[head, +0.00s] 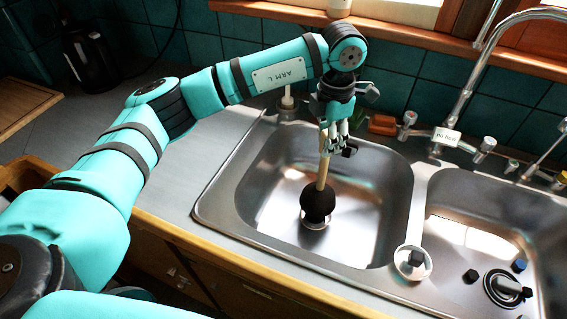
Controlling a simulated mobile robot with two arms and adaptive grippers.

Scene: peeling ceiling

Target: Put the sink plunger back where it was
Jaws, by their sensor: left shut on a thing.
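The sink plunger has a wooden stick (322,172) and a black rubber cup (317,202). It stands nearly upright in the left sink basin (375,185), with its cup over the basin's drain (315,223). My left gripper (332,145) reaches down from above the basin and is shut on the upper part of the stick. Whether the cup touches the drain is hard to tell. The top end of the stick is hidden by the gripper. My right gripper is not in view.
A right basin (455,215) holds dark small pieces and a round drain part (502,288). A white cup-like piece (412,262) sits on the divider's front end. A tall faucet (465,90) and taps line the back. A kettle (90,58) and cutting board (22,108) are at left.

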